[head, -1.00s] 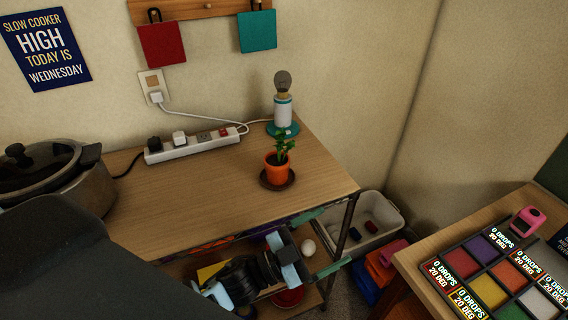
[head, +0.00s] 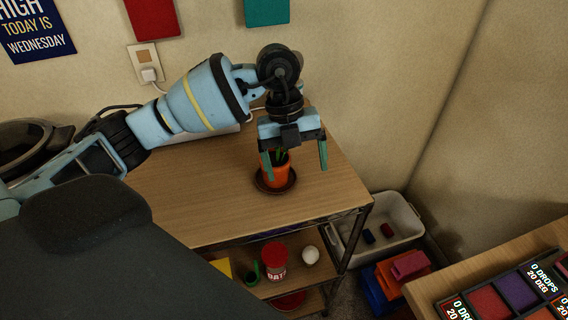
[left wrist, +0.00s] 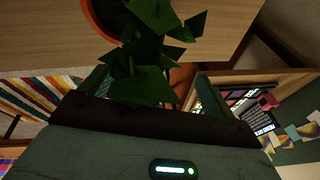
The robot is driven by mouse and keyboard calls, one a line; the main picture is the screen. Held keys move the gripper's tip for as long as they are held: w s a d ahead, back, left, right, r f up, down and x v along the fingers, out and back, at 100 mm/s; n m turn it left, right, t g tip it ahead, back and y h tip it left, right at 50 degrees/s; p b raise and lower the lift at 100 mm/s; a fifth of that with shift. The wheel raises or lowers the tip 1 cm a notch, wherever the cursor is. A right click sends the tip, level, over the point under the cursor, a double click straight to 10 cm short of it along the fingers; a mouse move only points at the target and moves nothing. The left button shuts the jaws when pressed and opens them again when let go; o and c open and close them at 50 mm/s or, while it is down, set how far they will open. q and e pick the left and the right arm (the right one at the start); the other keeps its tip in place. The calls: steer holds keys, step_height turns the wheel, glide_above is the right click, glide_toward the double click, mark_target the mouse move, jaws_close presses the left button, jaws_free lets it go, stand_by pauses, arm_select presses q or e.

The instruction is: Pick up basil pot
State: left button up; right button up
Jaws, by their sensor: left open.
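The basil pot (head: 275,174) is a small orange pot with a green plant, upright on a dark saucer (head: 262,187) on the wooden table top. My left gripper (head: 296,162) is open and points down, above and in front of the pot in the head view. In the left wrist view the green leaves (left wrist: 150,50) hang between and beyond the fingers, and part of the orange pot rim (left wrist: 97,22) shows at the top. Whether the fingers touch the plant cannot be told. My right gripper is not in view.
A slow cooker (head: 30,145) stands at the table's left. The lamp and power strip are largely hidden behind my left arm. A lower shelf holds a red jar (head: 274,262) and a white egg-like object (head: 310,255). A white bin (head: 405,225) stands at the right.

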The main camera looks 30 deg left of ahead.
mark_target(275, 157)
arm_select(q)
steer(key=w+a+r+y, duration=0.1)
steer(key=a, duration=0.1)
steer(key=w+a+r+n+y, duration=0.1)
steer(key=a, duration=0.1)
steer(key=a+r+n+t, duration=0.1)
steer(key=a, duration=0.1)
steer(key=shift+w+a+r+y, duration=0.1)
steer(key=shift+w+a+y, duration=0.1)
steer(key=shift+w+y, duration=0.2)
steer(key=shift+a+r, duration=0.2)
steer(key=shift+f, duration=1.35)
steer(key=f, duration=0.2)
steer(key=s+f, duration=0.1)
steer(key=f, duration=0.1)
steer(key=shift+d+f, duration=0.1)
steer(key=shift+d, duration=0.1)
steer(key=shift+f, duration=0.5)
steer(key=c, duration=1.3)
steer(key=shift+r, duration=0.1)
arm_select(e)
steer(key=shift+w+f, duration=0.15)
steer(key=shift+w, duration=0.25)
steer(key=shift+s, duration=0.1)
